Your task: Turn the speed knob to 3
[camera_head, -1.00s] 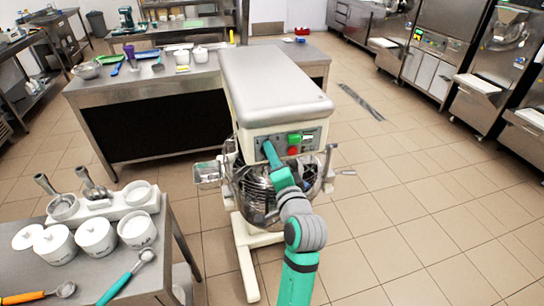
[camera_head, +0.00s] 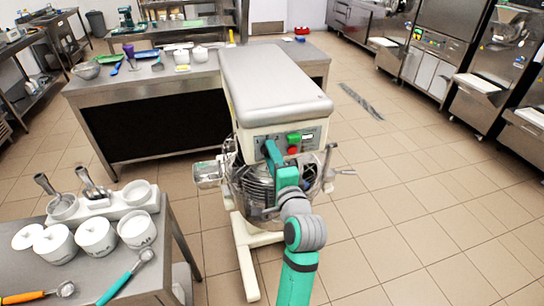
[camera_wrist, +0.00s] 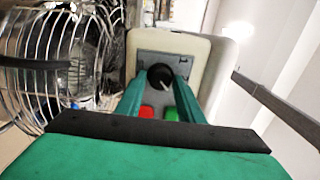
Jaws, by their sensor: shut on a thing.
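The mixer (camera_head: 275,85) stands in the middle of the head view, with a grey control panel (camera_head: 311,135) on its front. The black speed knob (camera_wrist: 160,76) shows in the wrist view, with a pale pointer mark toward its lower right. My gripper (camera_wrist: 160,85) is shut on the knob, one finger on each side. In the head view my gripper (camera_head: 270,150) covers the knob. A green button (camera_head: 294,138) and a red button (camera_head: 292,150) sit right of my gripper.
The wire bowl guard (camera_wrist: 60,65) is close beside my gripper in the wrist view and below it in the head view. A steel table (camera_head: 85,90) stands behind left. A table with white pots (camera_head: 96,236) is at front left. The floor (camera_head: 420,200) right of the mixer is clear.

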